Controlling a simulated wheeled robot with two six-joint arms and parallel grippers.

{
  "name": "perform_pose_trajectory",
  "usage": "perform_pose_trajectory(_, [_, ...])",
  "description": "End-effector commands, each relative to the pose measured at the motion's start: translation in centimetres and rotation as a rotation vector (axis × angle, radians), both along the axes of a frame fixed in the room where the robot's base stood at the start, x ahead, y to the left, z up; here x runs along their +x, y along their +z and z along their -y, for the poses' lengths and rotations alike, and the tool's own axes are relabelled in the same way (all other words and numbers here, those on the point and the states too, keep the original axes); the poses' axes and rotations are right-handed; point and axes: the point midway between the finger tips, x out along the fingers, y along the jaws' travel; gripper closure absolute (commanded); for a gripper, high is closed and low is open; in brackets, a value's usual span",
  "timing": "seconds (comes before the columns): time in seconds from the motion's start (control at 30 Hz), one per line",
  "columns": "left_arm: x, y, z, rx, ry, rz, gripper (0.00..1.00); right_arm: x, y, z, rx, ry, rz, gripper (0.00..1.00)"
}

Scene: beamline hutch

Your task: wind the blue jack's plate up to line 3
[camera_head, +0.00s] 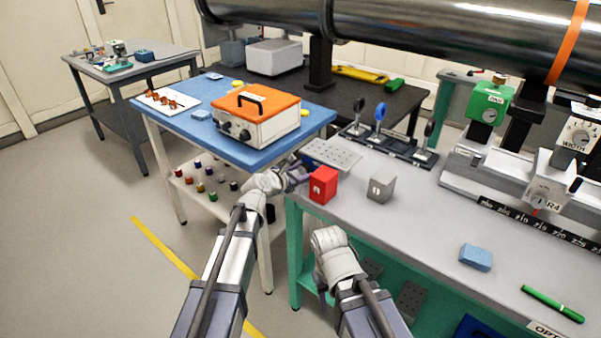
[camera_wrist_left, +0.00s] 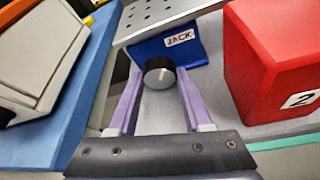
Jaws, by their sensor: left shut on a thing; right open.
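The blue jack (camera_wrist_left: 185,42) has a white JACK label and a perforated metal plate (camera_wrist_left: 175,14) on top; the plate (camera_head: 332,154) also shows at the bench's left end in the head view. A dark round knob with a grey face (camera_wrist_left: 160,76) sticks out of the jack's front. My left gripper (camera_wrist_left: 160,92) is shut on the knob, its purple fingers on either side. In the head view my left gripper (camera_head: 297,175) is at the bench edge. My right gripper (camera_head: 330,242) is lower, in front of the bench, its fingers mostly hidden by the wrist. No line scale is readable.
A red block marked 2 (camera_head: 323,185) stands close to the right of my left gripper, with a grey block (camera_head: 381,187) beyond it. An orange-topped box (camera_head: 256,117) sits on the blue table to the left. A blue block (camera_head: 475,257) and green pen (camera_head: 552,304) lie further right.

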Motion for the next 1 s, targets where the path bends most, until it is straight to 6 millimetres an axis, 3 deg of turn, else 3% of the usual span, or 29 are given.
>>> perform_pose_trajectory(0.07, [-0.1, -0.1, 0.0, 0.001, -0.002, -0.001, 1.00, 0.0, 0.0, 0.0, 0.000, 0.000, 0.000, 0.50])
perform_pose_trajectory(0.1, [-0.1, 0.0, 0.0, 0.001, -0.002, -0.001, 0.46, 0.0, 0.0, 0.0, 0.000, 0.000, 0.000, 0.50])
perform_pose_trajectory(0.33, [0.0, 0.0, 0.0, 0.000, -0.001, 0.000, 0.20, 0.0, 0.0, 0.0, 0.000, 0.000, 0.000, 0.50])
perform_pose_trajectory(0.7, [-0.4, 0.2, -0.2, -0.002, 0.001, -0.001, 0.20, 0.0, 0.2, 0.0, 0.000, 0.000, 0.000, 0.50])
perform_pose_trajectory(1.0, [-3.7, 1.8, -1.9, -0.001, 0.001, -0.002, 0.20, 0.0, 1.8, 0.0, 0.000, 0.000, 0.000, 0.50])
